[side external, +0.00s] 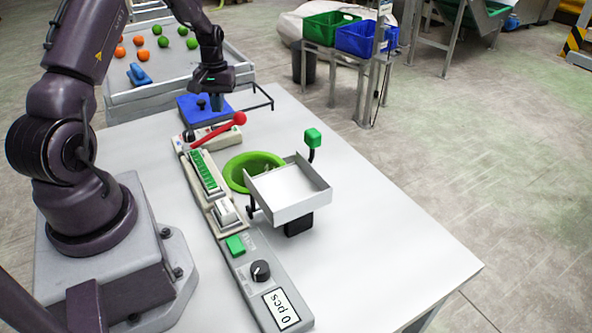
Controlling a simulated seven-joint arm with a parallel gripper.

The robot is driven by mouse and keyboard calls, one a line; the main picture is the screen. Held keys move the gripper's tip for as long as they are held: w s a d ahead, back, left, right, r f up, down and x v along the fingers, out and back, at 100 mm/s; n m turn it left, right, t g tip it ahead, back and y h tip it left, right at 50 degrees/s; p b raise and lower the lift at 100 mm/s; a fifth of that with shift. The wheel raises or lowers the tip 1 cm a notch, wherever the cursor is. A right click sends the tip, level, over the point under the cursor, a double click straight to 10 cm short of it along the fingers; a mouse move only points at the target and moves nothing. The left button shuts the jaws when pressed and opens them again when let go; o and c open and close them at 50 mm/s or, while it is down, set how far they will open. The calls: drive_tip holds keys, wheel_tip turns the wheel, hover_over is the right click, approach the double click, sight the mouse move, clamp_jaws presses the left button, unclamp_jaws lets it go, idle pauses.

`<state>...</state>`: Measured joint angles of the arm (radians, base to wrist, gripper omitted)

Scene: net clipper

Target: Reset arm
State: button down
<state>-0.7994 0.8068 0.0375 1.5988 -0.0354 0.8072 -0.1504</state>
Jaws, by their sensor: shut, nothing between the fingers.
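My arm reaches from its base at the left over to the far end of the white table (370,210). My gripper (216,103) points down, shut and empty, above or beside a blue block (190,108) with a dark knob at the table's far edge. The small fingertips are hard to make out, and I cannot tell whether they touch the block.
A bin of oranges and limes (165,60) stands behind. The table's right side is clear.

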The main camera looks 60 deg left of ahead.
drive_tip(key=s+d+r+m+t, duration=0.15)
drive_tip(key=d+r+m, duration=0.35)
drive_tip(key=d+r, duration=1.2)
drive_tip(key=s+d+r+m+t, duration=0.2)
drive_tip(key=s+d+r+m, duration=0.1)
drive_tip(key=d, duration=0.5)
drive_tip(key=s+d+r+m+t, duration=0.2)
drive_tip(key=s+d+r+m, duration=0.1)
drive_tip(key=s+d, duration=0.3)
drive_tip(key=shift+d+r+t+y, duration=0.3)
drive_tip(key=shift+d+r+t, duration=0.05)
drive_tip(key=shift+d+r, duration=0.55)
